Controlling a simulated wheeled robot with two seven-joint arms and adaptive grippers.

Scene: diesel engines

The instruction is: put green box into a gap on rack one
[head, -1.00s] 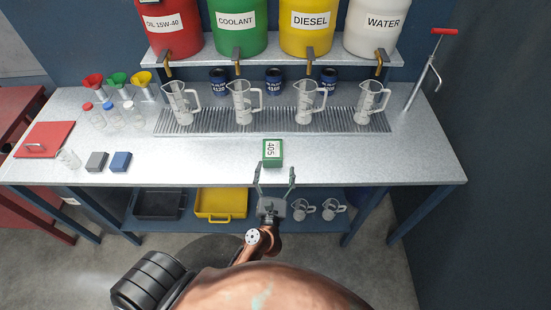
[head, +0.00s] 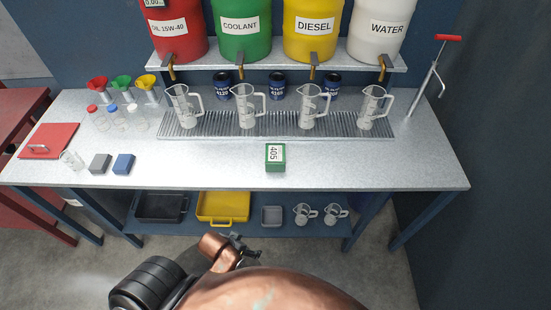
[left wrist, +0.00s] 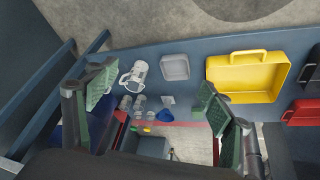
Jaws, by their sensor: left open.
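The green box (head: 275,157) has a white label reading 405 on top and sits on the metal bench top near its front edge, in the head view. My left gripper (head: 240,240) is low in front of the bench, below and apart from the box. In the left wrist view its green-padded fingers (left wrist: 158,100) are spread, with nothing held between them. The green box cannot be made out in the left wrist view. My right gripper is not in view. I cannot make out a rack marked one.
Grey (head: 101,163) and blue blocks (head: 123,164) lie left of the box. Clear jugs (head: 247,108) stand on the ribbed drain strip behind it. The lower shelf holds a black tray, a yellow tray (head: 240,208), a grey tray (head: 272,217) and two jugs. The bench's front right is clear.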

